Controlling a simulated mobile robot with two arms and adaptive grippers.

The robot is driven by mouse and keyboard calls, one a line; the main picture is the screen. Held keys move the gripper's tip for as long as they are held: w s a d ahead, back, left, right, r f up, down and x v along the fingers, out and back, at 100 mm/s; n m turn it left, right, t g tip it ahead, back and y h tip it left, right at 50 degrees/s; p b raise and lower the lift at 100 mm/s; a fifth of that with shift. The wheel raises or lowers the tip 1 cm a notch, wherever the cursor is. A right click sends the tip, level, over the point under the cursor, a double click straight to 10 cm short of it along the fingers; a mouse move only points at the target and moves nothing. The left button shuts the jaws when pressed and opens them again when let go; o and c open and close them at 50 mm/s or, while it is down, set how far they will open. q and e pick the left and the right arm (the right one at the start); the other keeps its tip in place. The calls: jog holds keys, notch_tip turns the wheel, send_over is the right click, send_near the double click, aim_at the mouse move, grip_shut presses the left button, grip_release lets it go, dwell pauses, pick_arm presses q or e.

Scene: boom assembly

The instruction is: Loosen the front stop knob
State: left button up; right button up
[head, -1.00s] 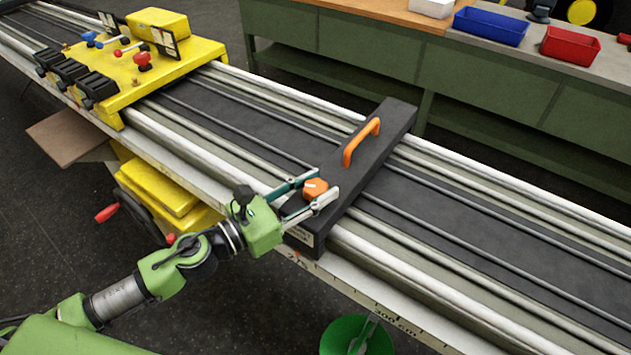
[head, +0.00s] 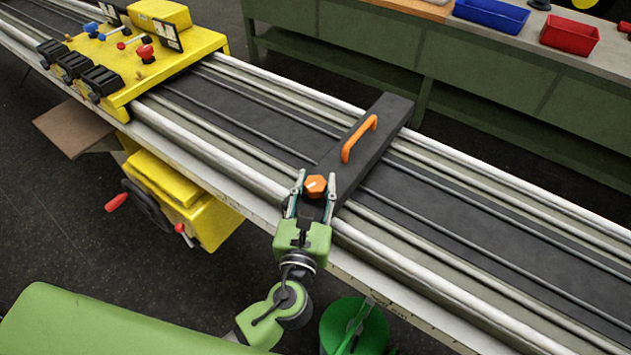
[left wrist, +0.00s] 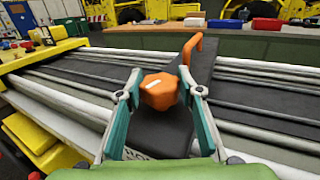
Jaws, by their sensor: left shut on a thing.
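The front stop knob (head: 316,186) is orange and faceted with a white mark on top. It sits on the near end of the dark stop bar (head: 350,160), which lies across the rails. My left gripper (head: 316,184) is shut on the knob, one finger on each side of it. The left wrist view shows the knob (left wrist: 158,90) between the fingertips, with the white mark pointing to the upper left. My right gripper is not in view.
An orange handle (head: 360,138) rises from the stop bar behind the knob. A yellow carriage (head: 190,55) with levers sits on the rails at the upper left. A green bench (head: 470,75) with blue (head: 491,14) and red (head: 569,34) bins stands behind.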

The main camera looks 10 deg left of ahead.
pick_arm(q)
jog(key=shift+n+y, duration=0.3)
jog(key=shift+y, duration=0.1)
jog(key=o, duration=1.1)
jog(key=s, duration=0.8)
jog(key=s+d, duration=0.1)
jog(key=s, duration=0.3)
jog(key=shift+d, duration=0.1)
jog(key=shift+w, duration=0.1)
